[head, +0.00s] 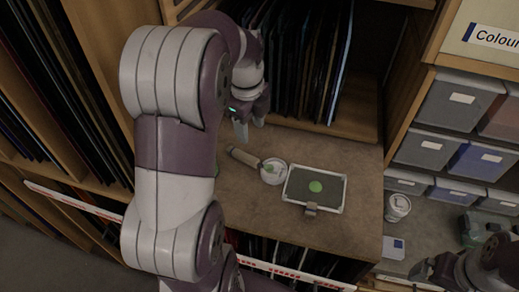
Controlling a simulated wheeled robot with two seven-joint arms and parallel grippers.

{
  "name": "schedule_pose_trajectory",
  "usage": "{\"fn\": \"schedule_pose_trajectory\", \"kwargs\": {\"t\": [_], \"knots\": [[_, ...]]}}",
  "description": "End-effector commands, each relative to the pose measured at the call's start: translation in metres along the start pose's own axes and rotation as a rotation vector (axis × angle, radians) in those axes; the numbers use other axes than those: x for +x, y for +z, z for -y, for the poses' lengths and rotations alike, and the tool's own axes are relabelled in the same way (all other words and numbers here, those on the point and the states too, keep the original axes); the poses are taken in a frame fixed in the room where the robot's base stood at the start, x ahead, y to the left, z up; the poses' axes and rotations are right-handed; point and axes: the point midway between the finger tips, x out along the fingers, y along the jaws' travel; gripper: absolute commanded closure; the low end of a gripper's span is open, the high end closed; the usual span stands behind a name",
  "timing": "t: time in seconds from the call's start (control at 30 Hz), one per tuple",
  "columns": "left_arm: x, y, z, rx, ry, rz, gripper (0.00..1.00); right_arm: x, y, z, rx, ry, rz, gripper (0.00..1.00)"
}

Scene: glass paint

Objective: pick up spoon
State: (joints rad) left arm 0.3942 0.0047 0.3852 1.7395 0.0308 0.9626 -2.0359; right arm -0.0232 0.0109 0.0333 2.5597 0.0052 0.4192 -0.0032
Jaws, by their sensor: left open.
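My left gripper (251,127) hangs open above the brown tabletop (228,192), its fingers pointing down. I cannot tell whether the handle belongs to a spoon; no spoon shows clearly. My right arm shows at the lower right, but its jaws are not clear.
A dark slab with a pale rim (295,184) bears a green paint spot (315,187). A grey clip-like piece (310,209) sits at its front edge. A white cup (397,207) stands at right by storage bins (454,110). Upright sheets (310,70) fill the shelf behind.

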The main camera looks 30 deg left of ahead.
Motion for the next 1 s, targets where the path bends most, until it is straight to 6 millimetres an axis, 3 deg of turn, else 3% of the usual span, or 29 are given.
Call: {"fn": "schedule_pose_trajectory", "kwargs": {"t": [0.1, 0.23, 0.57, 0.7, 0.93, 0.97, 1.0], "knots": [[0.033, 0.0, -0.001, 0.022, 0.0, 0.0, 0.47, 0.028, 0.004, 0.0, 0.0, 0.0, 0.0, 0.0], [0.055, 0.0, -0.001, 0.02, 0.002, -0.001, 0.47, 0.029, 0.004, 0.0, 0.0, 0.0, 0.001, 0.0], [0.094, 0.004, -0.005, 0.018, 0.007, -0.003, 0.47, -0.017, -0.002, 0.0, 0.0, 0.0, 0.0, 0.0], [0.12, 0.004, -0.004, 0.018, 0.003, -0.002, 0.47, -0.021, -0.002, 0.0, 0.0, 0.0, 0.0, 0.0], [0.126, 0.004, -0.004, 0.018, -0.001, 0.001, 0.47, -0.019, -0.002, 0.0, 0.0, 0.0, 0.001, 0.0], [0.126, 0.004, -0.004, 0.018, -0.001, 0.001, 0.53, -0.019, -0.002, 0.0, 0.0, 0.0, 0.001, 0.0], [0.126, 0.004, -0.004, 0.018, -0.001, 0.0, 0.66, -0.019, -0.002, 0.0, 0.0, 0.0, 0.001, 0.0]]}}
